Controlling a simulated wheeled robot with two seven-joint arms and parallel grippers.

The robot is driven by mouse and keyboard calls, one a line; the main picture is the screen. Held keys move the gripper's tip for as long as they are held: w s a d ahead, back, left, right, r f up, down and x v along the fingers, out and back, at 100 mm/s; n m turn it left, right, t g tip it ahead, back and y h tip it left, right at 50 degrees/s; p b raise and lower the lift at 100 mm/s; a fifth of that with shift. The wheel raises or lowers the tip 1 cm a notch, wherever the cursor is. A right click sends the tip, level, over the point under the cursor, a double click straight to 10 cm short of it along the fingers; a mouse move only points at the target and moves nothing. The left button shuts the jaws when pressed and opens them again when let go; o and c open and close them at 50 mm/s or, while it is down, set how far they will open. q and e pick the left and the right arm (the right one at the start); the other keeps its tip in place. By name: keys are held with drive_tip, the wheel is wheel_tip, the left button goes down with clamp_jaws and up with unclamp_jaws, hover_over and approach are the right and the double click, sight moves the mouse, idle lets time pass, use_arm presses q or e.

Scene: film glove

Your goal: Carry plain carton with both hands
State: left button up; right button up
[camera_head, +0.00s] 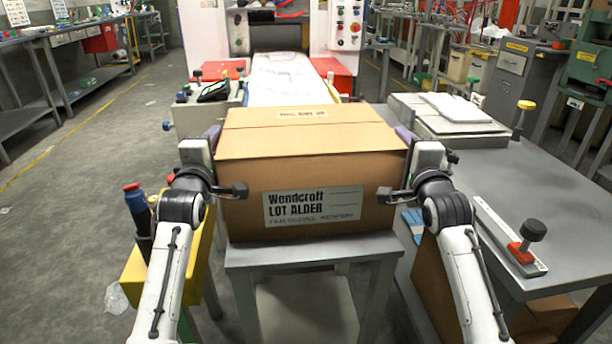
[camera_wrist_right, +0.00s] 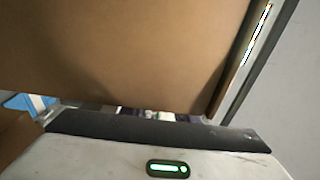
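The plain brown carton (camera_head: 310,170) is closed and bears a label, "Wendcraft LOT ALDER", on its near face. It is level, over the front of a grey stand (camera_head: 310,253); I cannot tell whether its base touches the stand. My left gripper (camera_head: 209,148) is at the carton's left side and my right gripper (camera_head: 411,148) at its right side, both close against the walls. The carton's brown side (camera_wrist_right: 120,50) fills much of the right wrist view, above a dark pad. Contact and the finger openings are hidden.
A grey table (camera_head: 520,200) with a red-based clamp (camera_head: 523,250) stands at right, with flat packs (camera_head: 450,115) at its back. A machine with a white-covered bed (camera_head: 290,80) is behind the carton. A yellow stand (camera_head: 135,270) is at left. Floor farther left is open.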

use_arm(q)
clamp_jaws()
use_arm(e)
clamp_jaws()
idle(1.0)
use_arm(q)
drive_tip(key=shift+r, duration=0.1)
use_arm(e)
drive_tip(key=shift+r, duration=0.1)
